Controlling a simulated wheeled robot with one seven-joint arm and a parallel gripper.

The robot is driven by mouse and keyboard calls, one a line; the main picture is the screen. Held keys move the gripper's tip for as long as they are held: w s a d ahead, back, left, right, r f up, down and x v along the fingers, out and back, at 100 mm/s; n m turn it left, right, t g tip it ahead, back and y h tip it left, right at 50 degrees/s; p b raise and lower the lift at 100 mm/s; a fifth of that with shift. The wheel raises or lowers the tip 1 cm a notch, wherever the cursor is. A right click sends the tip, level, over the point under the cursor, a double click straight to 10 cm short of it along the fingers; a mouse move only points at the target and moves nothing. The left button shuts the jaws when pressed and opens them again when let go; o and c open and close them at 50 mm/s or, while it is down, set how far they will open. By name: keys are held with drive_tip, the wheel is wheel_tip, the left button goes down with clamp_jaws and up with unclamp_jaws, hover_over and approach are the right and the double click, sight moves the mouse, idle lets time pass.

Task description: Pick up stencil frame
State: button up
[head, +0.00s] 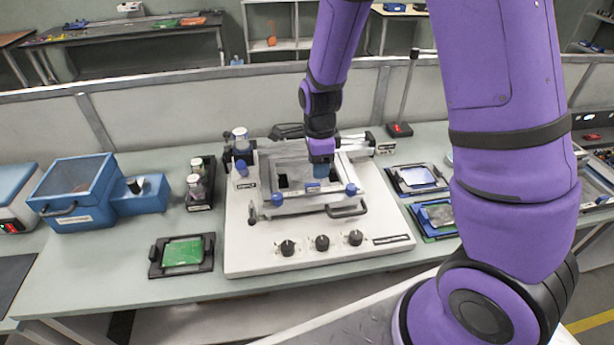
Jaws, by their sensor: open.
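The stencil frame (270,208) appears to be the grey rectangular metal frame with blue knobs on top of the white stencil printer (240,262). It has a dark handle at its front right. My purple arm reaches over it from the right. My gripper (318,172) points down over the frame's middle. Its fingers are small and partly hidden, and a blue part shows at its tip. I see nothing clearly held. I cannot tell whether the fingertips touch the frame.
A green board in a black holder (182,252) lies left of the printer. My arm hides part of the right bench.

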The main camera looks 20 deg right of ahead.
sight(312, 184)
wheel_tip(312, 184, down, 2)
drive_tip(key=shift+f, duration=0.25)
drive_tip(key=shift+w+a+f, duration=0.1)
drive_tip(key=shift+a+f, duration=0.1)
drive_tip(key=shift+f, duration=0.7)
drive_tip(key=shift+w+a+f, duration=0.1)
drive_tip(key=shift+a+f, duration=0.1)
drive_tip(key=shift+f, duration=0.65)
drive_tip(key=shift+w+a+f, duration=0.1)
drive_tip(key=shift+a+f, duration=0.1)
drive_tip(key=shift+f, duration=0.7)
drive_tip(key=shift+c, duration=0.5)
clamp_jaws()
